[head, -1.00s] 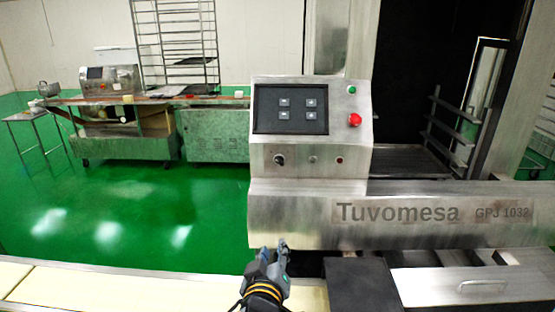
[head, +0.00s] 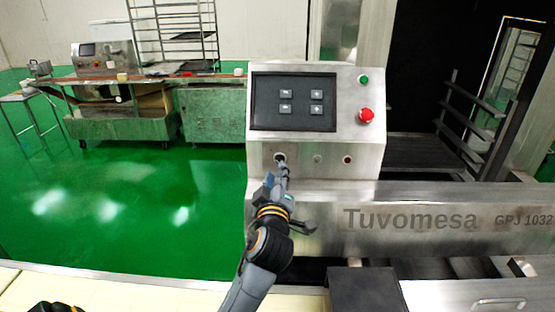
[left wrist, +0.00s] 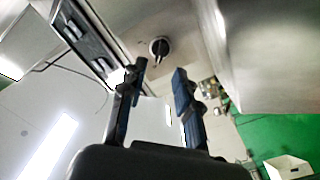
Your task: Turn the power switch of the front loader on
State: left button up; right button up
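The silver machine marked Tuvomesa (head: 410,218) has a sloped control box with a dark panel of several keys. Its power switch (head: 280,157) is a small dark rotary knob at the lower left of the box. In the left wrist view, the knob (left wrist: 158,47) is just beyond the fingertips and roughly in line with the gap between them. My left gripper (head: 277,174) is right below and in front of the knob. In the left wrist view, its two fingers (left wrist: 159,70) stand apart with nothing between them. Contact with the knob cannot be told.
A red button (head: 366,116) and a green button (head: 364,79) sit at the box's right side. Two small round fittings are right of the knob. A cream-coloured belt (head: 150,298) runs along the front. Another machine (head: 103,91) stands back left, with open green floor before it.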

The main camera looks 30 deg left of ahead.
aim_at(278, 161)
pick_arm(q)
jog(key=x, duration=0.4)
jog(key=shift+r+p, duration=0.1)
jog(key=shift+p, duration=0.3)
jog(key=shift+w+a, duration=0.15)
jog(key=shift+w, duration=0.1)
jog(key=shift+w+a, duration=0.15)
jog(key=shift+w, duration=0.05)
grip_shut()
pick_arm(e)
jog(key=shift+w+a+r, duration=0.5)
jog(key=shift+w+r, duration=0.2)
jog(key=shift+w, duration=0.05)
